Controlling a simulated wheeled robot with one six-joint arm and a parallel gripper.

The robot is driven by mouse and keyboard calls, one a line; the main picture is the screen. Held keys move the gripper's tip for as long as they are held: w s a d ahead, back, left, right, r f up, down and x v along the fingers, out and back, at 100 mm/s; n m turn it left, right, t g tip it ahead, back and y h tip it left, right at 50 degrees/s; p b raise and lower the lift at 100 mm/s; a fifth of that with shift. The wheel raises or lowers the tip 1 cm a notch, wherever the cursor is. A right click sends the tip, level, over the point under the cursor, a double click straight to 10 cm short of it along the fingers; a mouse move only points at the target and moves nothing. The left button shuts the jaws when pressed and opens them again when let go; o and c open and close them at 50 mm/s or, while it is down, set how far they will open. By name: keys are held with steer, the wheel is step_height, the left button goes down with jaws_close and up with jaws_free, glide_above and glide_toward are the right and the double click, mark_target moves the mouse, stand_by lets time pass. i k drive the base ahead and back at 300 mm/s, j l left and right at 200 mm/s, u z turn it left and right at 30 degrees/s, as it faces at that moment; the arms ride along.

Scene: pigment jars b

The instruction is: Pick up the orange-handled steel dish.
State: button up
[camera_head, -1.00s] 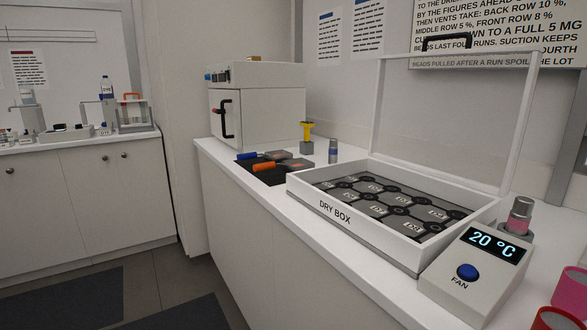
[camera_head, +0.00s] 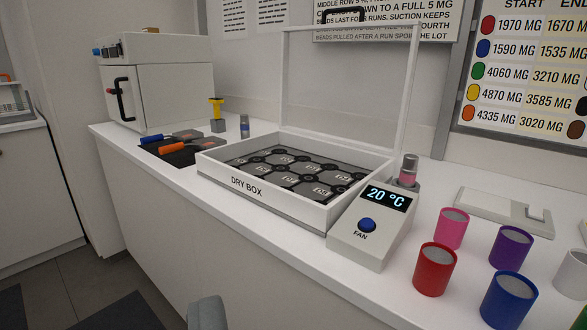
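The orange-handled steel dish (camera_head: 196,144) lies on a dark mat (camera_head: 190,158) on the white counter, left of the dry box. Its orange handle points left and toward the counter's front edge. A similar dish with a blue handle (camera_head: 151,139) lies just behind it.
The dry box (camera_head: 268,210), its clear lid raised, stands right of the mat. A white oven (camera_head: 160,90) stands behind left. A yellow-topped item (camera_head: 217,112) and a small vial (camera_head: 244,126) stand nearby. A fan unit (camera_head: 372,228) and coloured cups (camera_head: 435,270) are right.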

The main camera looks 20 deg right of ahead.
mark_target(200, 145)
steer(key=i+j, duration=0.15)
steer(key=i, duration=0.25)
steer(key=i+j, duration=0.15)
steer(key=i, duration=0.25)
steer(key=i+j+z, duration=0.1)
steer(key=i, duration=0.35)
steer(key=i+j, duration=0.2)
steer(key=i, duration=0.2)
